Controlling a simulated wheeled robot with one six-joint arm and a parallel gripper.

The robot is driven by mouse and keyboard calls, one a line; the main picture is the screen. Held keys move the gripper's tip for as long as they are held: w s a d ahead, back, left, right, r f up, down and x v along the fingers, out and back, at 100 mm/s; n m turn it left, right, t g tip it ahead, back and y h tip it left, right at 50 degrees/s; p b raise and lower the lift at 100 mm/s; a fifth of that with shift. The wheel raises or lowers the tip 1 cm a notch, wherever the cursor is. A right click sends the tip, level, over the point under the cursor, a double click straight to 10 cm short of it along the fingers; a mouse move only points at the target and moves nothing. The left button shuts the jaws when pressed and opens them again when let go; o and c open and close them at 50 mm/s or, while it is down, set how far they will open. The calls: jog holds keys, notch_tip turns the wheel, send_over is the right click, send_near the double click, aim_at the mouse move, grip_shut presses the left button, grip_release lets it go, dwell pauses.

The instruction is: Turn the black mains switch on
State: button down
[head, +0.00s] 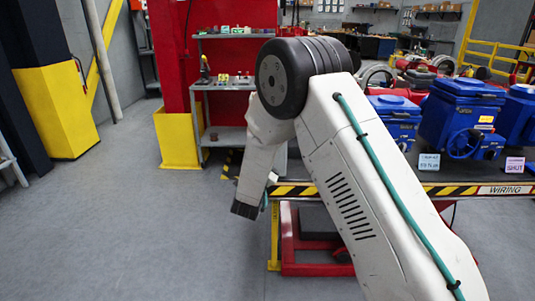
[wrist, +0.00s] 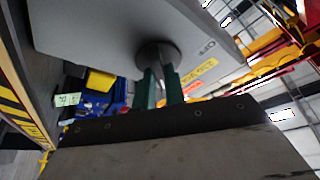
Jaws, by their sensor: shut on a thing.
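The black mains switch (wrist: 158,54) is a round dark knob on a light grey box (wrist: 95,30), seen at a steep angle in the wrist view. My gripper (wrist: 160,78) has two green fingers that reach up to the knob and are shut on it. The fingers hide part of the knob, so its exact angle is hard to tell. Small lettering that looks like OFF stands on the box to the right of the knob. In the head view my arm fills the middle, and neither the switch nor my gripper's fingers can be made out.
Blue valve actuators (head: 460,112) stand at the right above a striped bench edge (head: 440,190) marked WIRING. A grey shelf (head: 225,95) stands behind my arm. A yellow-based column (head: 60,110) is at the left. The floor (head: 130,225) at the left is clear.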

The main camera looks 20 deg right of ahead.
jog(key=shift+f, duration=0.1)
jog(key=c, duration=1.5)
grip_release()
jog(key=shift+o, duration=0.2)
jog(key=shift+s+a, duration=0.1)
jog(key=v, duration=0.7)
jog(key=shift+s+a, duration=0.25)
